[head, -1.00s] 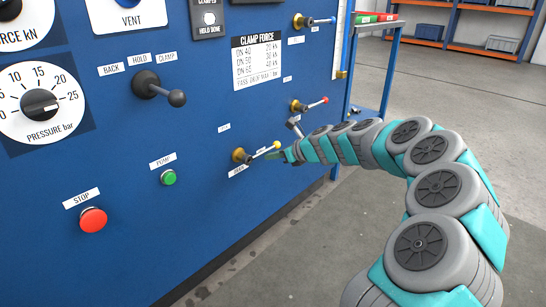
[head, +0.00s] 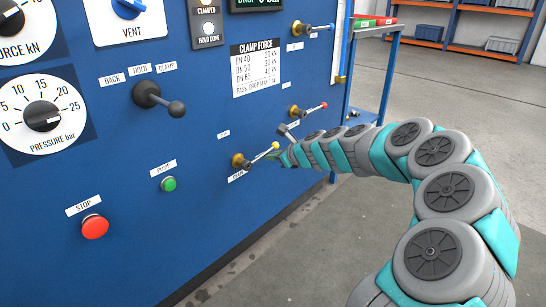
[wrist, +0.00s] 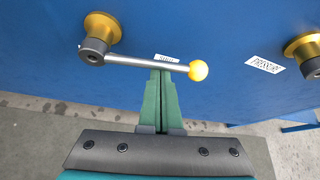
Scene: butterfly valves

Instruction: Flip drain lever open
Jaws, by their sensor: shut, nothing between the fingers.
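The drain lever (head: 262,152) has a brass hub, a thin metal rod and a yellow knob, on the blue panel's lower right. In the head view its rod tilts up to the right. In the wrist view the lever (wrist: 145,61) runs from the brass hub at left to the yellow knob at right, over a partly hidden label. My gripper (wrist: 161,72) is shut, with nothing between its fingers. Its tips are at the underside of the rod, near the knob; contact appears likely but is hard to confirm. In the head view my gripper (head: 283,157) is small beside the knob.
A green button (head: 168,184) and red stop button (head: 95,227) are to the left. A blue-framed stand (head: 385,75) is beyond the panel.

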